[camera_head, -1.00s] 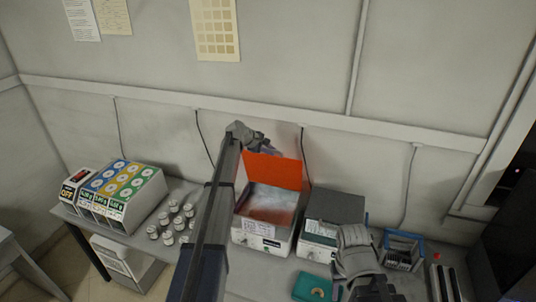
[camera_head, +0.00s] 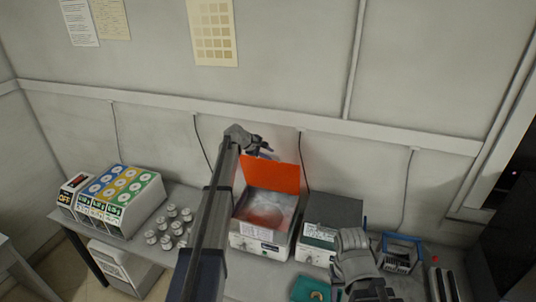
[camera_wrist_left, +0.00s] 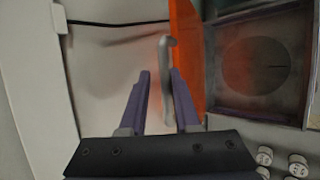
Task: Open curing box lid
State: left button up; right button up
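The curing box (camera_head: 258,243) is a white box on the bench. Its orange see-through lid (camera_head: 271,175) stands up at the rear edge, and the box interior shows. My left gripper (camera_head: 265,148) is just behind and above the lid's upper edge. In the left wrist view its purple fingers (camera_wrist_left: 160,100) are apart. A pale grey bar, perhaps the lid's handle (camera_wrist_left: 166,75), shows between or beyond them beside the orange lid (camera_wrist_left: 187,60); contact cannot be told. My right gripper (camera_head: 372,292) is at the bottom of the head view, its fingers not clear.
A grey-topped box (camera_head: 333,211) stands right of the curing box. A blue-framed rack (camera_head: 402,252) and a teal item (camera_head: 311,289) are further right and in front. Several small jars (camera_head: 172,228) and a coloured dispenser (camera_head: 121,200) stand left. The wall is close behind.

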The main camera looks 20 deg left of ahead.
pick_arm(q)
jog(key=s+a+r+p, duration=0.3)
jog(key=s+a, duration=0.5)
jog(key=s, duration=0.5)
jog(key=shift+a+r+p, duration=0.15)
jog(key=shift+r+p, duration=0.1)
jog(key=shift+p, duration=0.1)
jog(key=shift+s, duration=0.1)
jog(key=s+d+f+m+g+b, duration=0.2)
jog(key=s+d+f+m+b, duration=0.15)
jog(key=s+d+f, duration=0.35)
jog(key=s+d+f+m+g+y+b, duration=0.1)
jog(key=s+d+f+m+g+b, duration=0.15)
jog(key=d+f+b, duration=0.45)
jog(key=s+d+f+m+g+b, duration=0.15)
jog(key=s+d+f+m, duration=0.35)
jog(key=d, duration=0.6)
jog(key=s+d+f+m+g+y+b, duration=0.1)
jog(key=s+d+f+m+b, duration=0.3)
jog(key=s, duration=0.6)
jog(key=s+d+f+m+g+y+b, duration=0.1)
jog(key=s+d+f+m+y+b, duration=0.3)
jog(key=s+f+b, duration=0.3)
jog(key=s+m, duration=0.1)
jog(key=s, duration=0.2)
jog(key=shift+s, duration=0.3)
